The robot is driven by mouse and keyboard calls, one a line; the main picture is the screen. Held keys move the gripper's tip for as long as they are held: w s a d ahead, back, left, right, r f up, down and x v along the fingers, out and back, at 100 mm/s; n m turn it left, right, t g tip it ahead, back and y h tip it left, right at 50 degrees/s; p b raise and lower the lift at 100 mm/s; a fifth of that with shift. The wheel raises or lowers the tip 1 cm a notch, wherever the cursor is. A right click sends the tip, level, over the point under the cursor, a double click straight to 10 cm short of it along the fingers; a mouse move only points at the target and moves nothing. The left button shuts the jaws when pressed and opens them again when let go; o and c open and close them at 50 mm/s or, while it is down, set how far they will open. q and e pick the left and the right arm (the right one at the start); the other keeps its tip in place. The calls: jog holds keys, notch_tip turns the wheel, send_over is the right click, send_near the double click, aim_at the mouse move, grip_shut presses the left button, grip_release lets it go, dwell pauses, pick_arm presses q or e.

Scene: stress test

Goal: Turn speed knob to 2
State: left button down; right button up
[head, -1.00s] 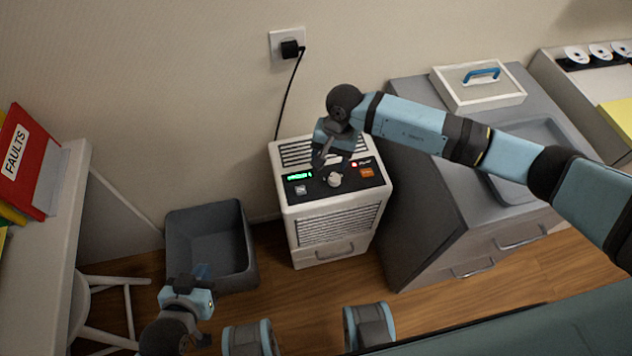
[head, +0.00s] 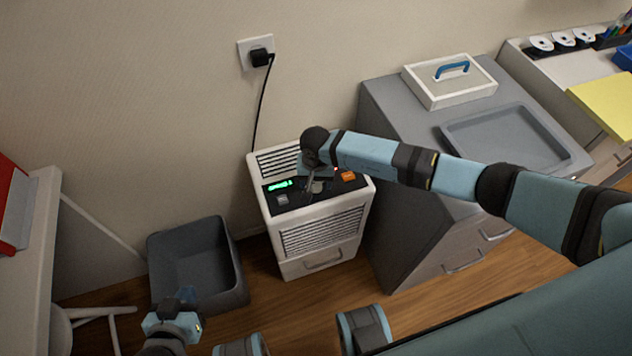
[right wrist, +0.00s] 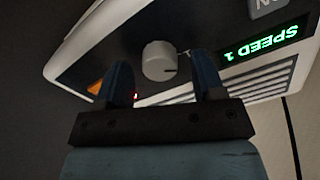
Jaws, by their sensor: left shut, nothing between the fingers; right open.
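The speed knob (right wrist: 160,61) is a round pale dial with a dark pointer line on the control panel of a white machine (head: 322,238). In the head view the knob (head: 318,186) is partly hidden by my right gripper (head: 313,183). In the right wrist view the green display (right wrist: 258,52) reads SPEED 1, upside down. My right gripper (right wrist: 163,78) is open, with its fingers on either side of the knob in that picture; contact cannot be told. My left gripper (head: 187,296) is shut and empty in front of the grey bin, well away from the machine.
An orange button (head: 348,176) and a grey button (head: 282,199) are on the panel. A grey bin (head: 240,262) stands left. A black cable (head: 262,105) runs behind the machine.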

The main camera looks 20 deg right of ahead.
pick_arm(q)
jog(key=shift+r, duration=0.1)
pick_arm(e)
jog(key=shift+f, duration=0.3)
jog(key=c, duration=0.9)
jog(key=shift+m, duration=1)
jog(key=m+b, duration=0.1)
jog(key=m, duration=0.2)
jog(key=shift+m, duration=0.3)
pick_arm(q)
jog(key=shift+d+f, duration=0.1)
jog(key=shift+f, duration=0.15)
pick_arm(e)
jog(key=m, duration=0.6)
